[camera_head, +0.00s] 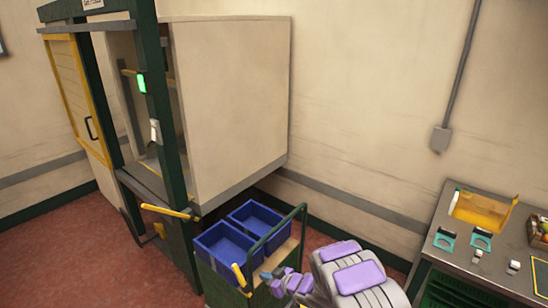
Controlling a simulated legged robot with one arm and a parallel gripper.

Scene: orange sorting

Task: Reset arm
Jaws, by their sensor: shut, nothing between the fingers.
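My arm reaches in from the bottom middle, grey with purple pads. My gripper (268,275) is at its left end, small in the picture, and looks shut and empty. It appears in front of the green cart (218,283), near its yellow handle part. Two blue bins (205,247) sit side by side on the cart, and their visible insides look empty. I cannot tell how far the gripper is from the cart, and the arm hides part of the cart's right side.
A tall cabinet (230,95) with a dark green frame and an open yellow door (78,95) stands at left. A metal table (455,262) at right holds a yellow tray (482,211) and a crate of fruit (538,229). Red floor (60,260) is clear at lower left.

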